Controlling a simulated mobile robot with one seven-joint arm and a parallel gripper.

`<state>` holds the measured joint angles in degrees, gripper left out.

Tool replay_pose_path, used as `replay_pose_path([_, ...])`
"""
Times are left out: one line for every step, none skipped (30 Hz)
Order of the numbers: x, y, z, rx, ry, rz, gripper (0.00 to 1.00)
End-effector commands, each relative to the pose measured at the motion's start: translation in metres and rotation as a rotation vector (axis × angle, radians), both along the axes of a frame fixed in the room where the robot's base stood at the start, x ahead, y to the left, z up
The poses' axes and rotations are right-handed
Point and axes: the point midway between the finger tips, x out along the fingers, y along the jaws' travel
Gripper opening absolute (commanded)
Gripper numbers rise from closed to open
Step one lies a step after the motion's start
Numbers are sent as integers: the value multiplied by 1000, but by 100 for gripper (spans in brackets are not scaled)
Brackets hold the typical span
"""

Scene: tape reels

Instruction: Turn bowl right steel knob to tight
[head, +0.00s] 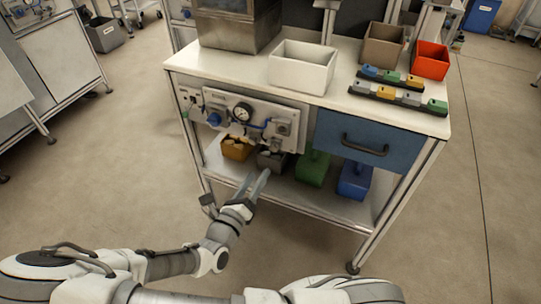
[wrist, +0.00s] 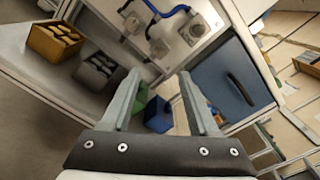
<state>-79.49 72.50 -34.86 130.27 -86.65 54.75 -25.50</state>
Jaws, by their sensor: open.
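My gripper (head: 259,177) is open and empty, below the panel and in front of the lower shelf. In the wrist view my gripper (wrist: 158,80) points under the knob, with its fingers apart and touching nothing.
A blue drawer with a dark handle (head: 365,145) is right of the panel. The lower shelf holds a yellow bin (head: 236,149), a grey bin (head: 272,160), a green container (head: 313,168) and a blue container (head: 354,181). A white bin (head: 302,67) stands on the bench top.

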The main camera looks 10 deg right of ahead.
Motion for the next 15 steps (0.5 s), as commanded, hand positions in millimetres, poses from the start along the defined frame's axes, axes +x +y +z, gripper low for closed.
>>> replay_pose_path([9,-8,-2,-1,-3,-4,61])
replay_pose_path([14,-12,-2,-1,-1,-4,61])
replay_pose_path([22,-17,-2,-1,-2,-3,61])
replay_pose_path([27,-21,-2,-1,-3,-4,61])
replay_pose_path([32,-25,-2,-1,-3,-4,61])
replay_pose_path([39,-30,-2,-2,-1,-4,61])
replay_pose_path([44,-34,-2,0,-2,-5,61])
replay_pose_path([49,-36,-2,1,-2,-4,61])
replay_pose_path([54,-41,-2,0,-2,-4,61])
replay_pose_path([58,-44,-2,0,-2,-4,61])
replay_pose_path([62,-46,-2,0,0,-4,61])
replay_pose_path([67,-49,-2,1,-2,-3,61])
replay_pose_path([70,-51,-1,1,-2,-3,61])
replay_pose_path([72,-53,-1,1,-2,-2,61])
replay_pose_path([75,-55,-1,1,-2,-2,61])
